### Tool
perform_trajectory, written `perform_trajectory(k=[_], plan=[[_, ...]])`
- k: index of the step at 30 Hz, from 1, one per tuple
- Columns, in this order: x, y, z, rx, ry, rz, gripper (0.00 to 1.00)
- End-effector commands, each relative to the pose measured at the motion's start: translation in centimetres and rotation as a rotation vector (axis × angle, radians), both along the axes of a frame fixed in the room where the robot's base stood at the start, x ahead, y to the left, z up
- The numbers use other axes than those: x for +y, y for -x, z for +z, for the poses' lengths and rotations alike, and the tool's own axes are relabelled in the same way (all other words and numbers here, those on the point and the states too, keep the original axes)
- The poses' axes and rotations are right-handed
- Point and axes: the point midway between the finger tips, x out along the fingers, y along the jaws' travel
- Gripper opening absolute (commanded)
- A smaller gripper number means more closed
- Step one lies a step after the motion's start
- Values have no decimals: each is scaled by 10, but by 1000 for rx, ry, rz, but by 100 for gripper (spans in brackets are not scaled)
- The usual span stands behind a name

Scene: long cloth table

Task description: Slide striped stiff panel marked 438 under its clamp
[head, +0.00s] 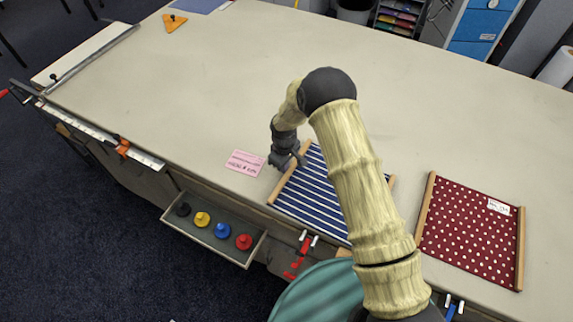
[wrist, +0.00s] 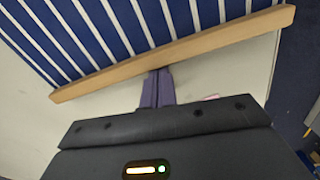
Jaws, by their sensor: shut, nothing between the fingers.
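A blue panel with white stripes (head: 308,196) lies on the cloth table, with wooden bars along its left and right edges. My arm hides part of it, and no number can be read on it. My gripper (head: 284,162) is at the panel's left wooden bar. In the wrist view my gripper (wrist: 158,74) is shut, with its fingertips at or against the outer side of the wooden bar (wrist: 180,52); I cannot tell if they touch. The striped cloth (wrist: 130,25) lies beyond the bar. Red-handled clamps (head: 305,243) sit at the table's front edge below the panel.
A pink card (head: 245,162) lies left of the panel. A red dotted panel (head: 470,230) with a white label lies to the right. An open drawer (head: 213,232) with several coloured knobs juts out in front. The table's (head: 230,80) far side is mostly clear.

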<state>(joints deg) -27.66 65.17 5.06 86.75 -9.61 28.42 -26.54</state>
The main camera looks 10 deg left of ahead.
Motion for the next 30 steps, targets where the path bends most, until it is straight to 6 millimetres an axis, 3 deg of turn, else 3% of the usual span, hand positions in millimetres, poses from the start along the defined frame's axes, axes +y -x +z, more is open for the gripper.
perform_trajectory(k=[10, 18, 30], plan=[[3, -2, -2, 2, 2, -2, 0], [33, -16, -6, -1, 0, -9, 0], [30, -17, 64, -3, -1, -12, 0]])
